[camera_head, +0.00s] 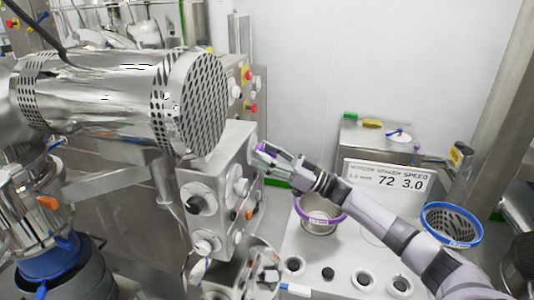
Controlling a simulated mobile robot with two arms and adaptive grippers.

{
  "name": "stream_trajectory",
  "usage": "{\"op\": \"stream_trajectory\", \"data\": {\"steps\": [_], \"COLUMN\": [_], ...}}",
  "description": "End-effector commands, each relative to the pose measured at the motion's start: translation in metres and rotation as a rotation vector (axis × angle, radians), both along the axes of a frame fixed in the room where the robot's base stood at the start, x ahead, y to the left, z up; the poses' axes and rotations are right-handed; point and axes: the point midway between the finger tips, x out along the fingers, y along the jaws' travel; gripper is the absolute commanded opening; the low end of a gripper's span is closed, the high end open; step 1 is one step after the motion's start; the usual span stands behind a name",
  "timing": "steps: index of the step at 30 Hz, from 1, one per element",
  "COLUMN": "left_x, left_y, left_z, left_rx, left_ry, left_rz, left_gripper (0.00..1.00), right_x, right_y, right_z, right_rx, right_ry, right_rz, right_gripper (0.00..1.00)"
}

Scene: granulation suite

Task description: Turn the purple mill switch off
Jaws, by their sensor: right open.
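A steel control box (215,180) stands below the big mill housing, with several round knobs on its faces. My left gripper is not seen.
The perforated mill housing (195,100) fills the upper left. A purple-rimmed sieve (320,228) and a blue-rimmed sieve (452,240) sit on the steel bench at right. A pale wall is at the back.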

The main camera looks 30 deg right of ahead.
Motion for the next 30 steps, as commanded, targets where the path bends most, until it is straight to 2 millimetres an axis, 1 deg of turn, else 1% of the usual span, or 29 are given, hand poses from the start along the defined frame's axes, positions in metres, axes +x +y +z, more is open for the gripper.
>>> {"op": "stream_trajectory", "data": {"steps": [2,23,30], "left_x": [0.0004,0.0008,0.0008], "left_y": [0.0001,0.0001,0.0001], "left_z": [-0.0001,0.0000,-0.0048], "left_rx": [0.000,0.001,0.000], "left_ry": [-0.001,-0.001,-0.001], "left_rz": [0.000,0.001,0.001], "left_gripper": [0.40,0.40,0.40], "right_x": [-0.0001,-0.0003,-0.0002], "right_y": [-0.0001,-0.0004,-0.0008], "right_z": [-0.0002,0.0000,-0.0016], "right_rx": [0.000,0.000,-0.013], "right_ry": [0.000,0.000,-0.011], "right_rz": [0.000,0.000,-0.001], "right_gripper": [0.51,0.04,0.03]}}
